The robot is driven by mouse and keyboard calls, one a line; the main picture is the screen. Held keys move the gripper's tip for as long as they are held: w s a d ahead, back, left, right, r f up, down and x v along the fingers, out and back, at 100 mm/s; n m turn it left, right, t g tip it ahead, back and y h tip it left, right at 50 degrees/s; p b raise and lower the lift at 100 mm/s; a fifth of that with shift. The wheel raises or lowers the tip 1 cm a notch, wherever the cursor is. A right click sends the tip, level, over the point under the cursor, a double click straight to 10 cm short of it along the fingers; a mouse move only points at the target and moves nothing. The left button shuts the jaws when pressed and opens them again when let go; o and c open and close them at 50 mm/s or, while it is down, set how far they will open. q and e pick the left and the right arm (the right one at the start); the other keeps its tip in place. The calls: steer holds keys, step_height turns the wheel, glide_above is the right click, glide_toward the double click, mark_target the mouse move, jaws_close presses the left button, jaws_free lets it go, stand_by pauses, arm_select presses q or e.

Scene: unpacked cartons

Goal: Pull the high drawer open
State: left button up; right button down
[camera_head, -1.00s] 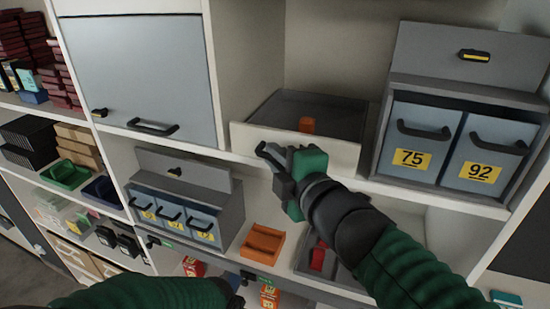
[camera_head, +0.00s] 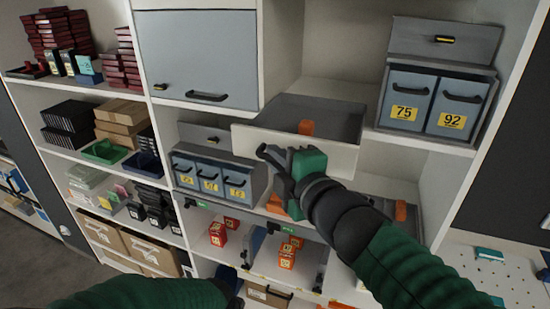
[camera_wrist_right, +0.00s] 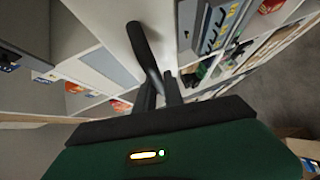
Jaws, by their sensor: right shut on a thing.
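The high drawer (camera_head: 338,157) has a white front and a dark grey inside, and it stands out from its shelf bay, open. An orange block (camera_head: 306,127) sits inside it. My right gripper (camera_head: 277,160) is shut on the drawer's black handle (camera_head: 265,151) at the left part of the front. In the right wrist view the handle (camera_wrist_right: 143,42) runs as a dark bar up from between my fingers (camera_wrist_right: 158,90).
A cabinet with a closed grey door (camera_head: 196,55) is up left. Numbered bins (camera_head: 407,98) stand right of the drawer, and smaller bins (camera_head: 211,178) stand below left. A white pegboard (camera_head: 480,270) is at the lower right.

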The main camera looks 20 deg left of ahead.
steer(key=shift+s+f, duration=0.2)
steer(key=shift+s, duration=0.05)
steer(key=shift+w+f, duration=0.1)
steer(key=shift+w, duration=0.3)
steer(key=c, duration=1.8)
jaws_free()
arm_select(q)
steer(key=shift+f, duration=0.1)
arm_select(e)
steer(key=shift+o, duration=0.4)
